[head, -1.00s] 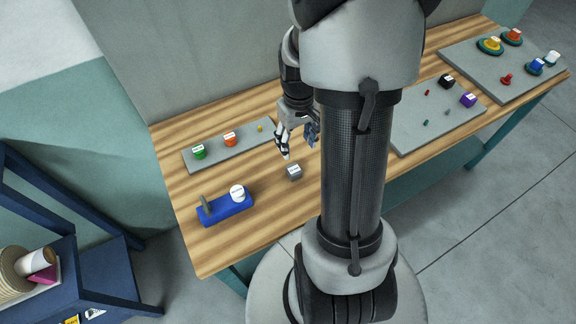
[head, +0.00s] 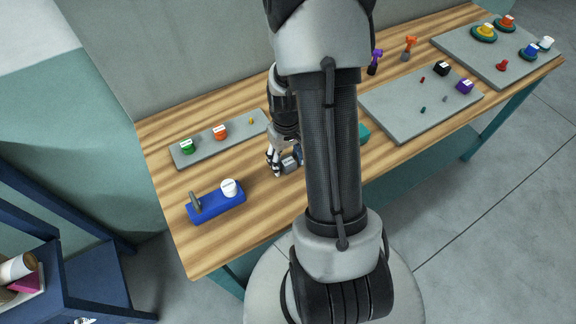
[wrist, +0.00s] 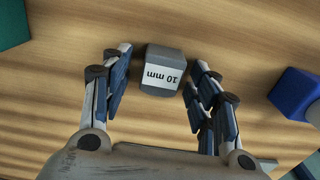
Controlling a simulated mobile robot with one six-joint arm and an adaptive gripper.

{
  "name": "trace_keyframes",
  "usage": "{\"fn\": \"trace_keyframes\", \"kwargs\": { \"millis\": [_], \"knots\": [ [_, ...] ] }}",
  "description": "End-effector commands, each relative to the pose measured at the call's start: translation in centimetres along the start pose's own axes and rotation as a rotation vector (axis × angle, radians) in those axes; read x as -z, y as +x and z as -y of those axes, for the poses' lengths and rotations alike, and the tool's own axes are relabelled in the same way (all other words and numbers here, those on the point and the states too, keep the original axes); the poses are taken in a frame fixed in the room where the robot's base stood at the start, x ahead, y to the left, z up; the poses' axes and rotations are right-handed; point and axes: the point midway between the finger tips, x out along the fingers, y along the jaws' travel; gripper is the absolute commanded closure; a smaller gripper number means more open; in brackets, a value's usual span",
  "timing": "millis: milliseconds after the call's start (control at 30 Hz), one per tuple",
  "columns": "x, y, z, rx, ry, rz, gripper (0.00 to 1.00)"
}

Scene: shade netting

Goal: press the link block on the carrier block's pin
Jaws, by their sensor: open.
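The grey link block (head: 290,163), marked "10 mm" in the wrist view (wrist: 162,73), sits on the wooden table. My gripper (head: 286,166) is open and low over it. In the wrist view the fingers stand on either side of the block, with gaps visible. The blue carrier block (head: 217,206) lies to the left, nearer the table's front edge. A grey upright pin (head: 195,201) stands at its left end and a white round piece (head: 229,187) sits at its right end. Part of the carrier block shows at the right of the wrist view (wrist: 298,94).
A grey strip (head: 203,150) behind holds a green piece (head: 187,147), an orange piece (head: 221,132) and a small yellow one. A teal block (head: 364,134) stands right of my arm. Grey boards with small parts lie farther right. Table between carrier and link block is clear.

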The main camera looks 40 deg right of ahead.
Motion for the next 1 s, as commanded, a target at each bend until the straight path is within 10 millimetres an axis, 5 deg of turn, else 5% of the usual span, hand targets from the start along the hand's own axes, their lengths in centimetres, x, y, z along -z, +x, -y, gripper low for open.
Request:
{"fn": "trace_keyframes", "kwargs": {
  "millis": [167, 1000],
  "knots": [
    [0.03, -0.08, -0.03, -0.001, 0.0, -0.001, 0.45],
    [0.02, -0.1, -0.02, 0.0, 0.0, -0.001, 1.0]
  ]
}}
